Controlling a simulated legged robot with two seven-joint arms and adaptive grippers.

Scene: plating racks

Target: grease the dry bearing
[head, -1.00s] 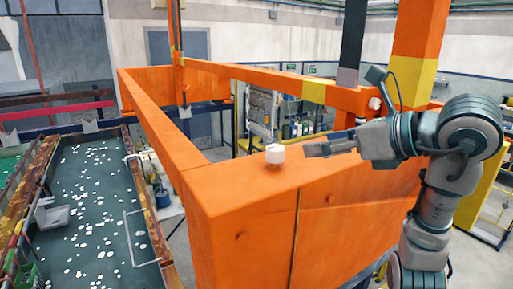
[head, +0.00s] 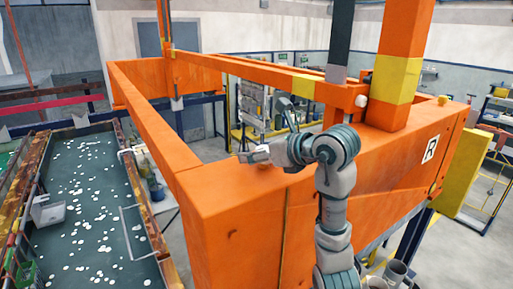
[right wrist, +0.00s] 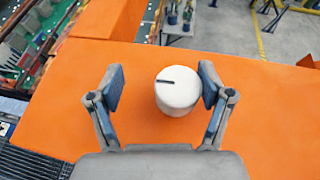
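A short white cylinder (right wrist: 177,92) with a dark slot mark on top stands upright on the orange beam (right wrist: 140,125) in the right wrist view. My right gripper (right wrist: 160,88) is open around it, one finger on each side. The cylinder is close to the right finger, with a wider gap to the left one; I cannot tell if it touches. In the head view the right gripper (head: 245,156) is low over the beam top and hides most of the cylinder. I cannot tell which part is the dry bearing. My left gripper is not in view.
An orange and yellow post (head: 400,70) rises behind my right arm. A long green tank (head: 85,200) with white flecks lies at the left. Grey buckets (head: 395,272) stand at lower right. The near beam top is otherwise clear.

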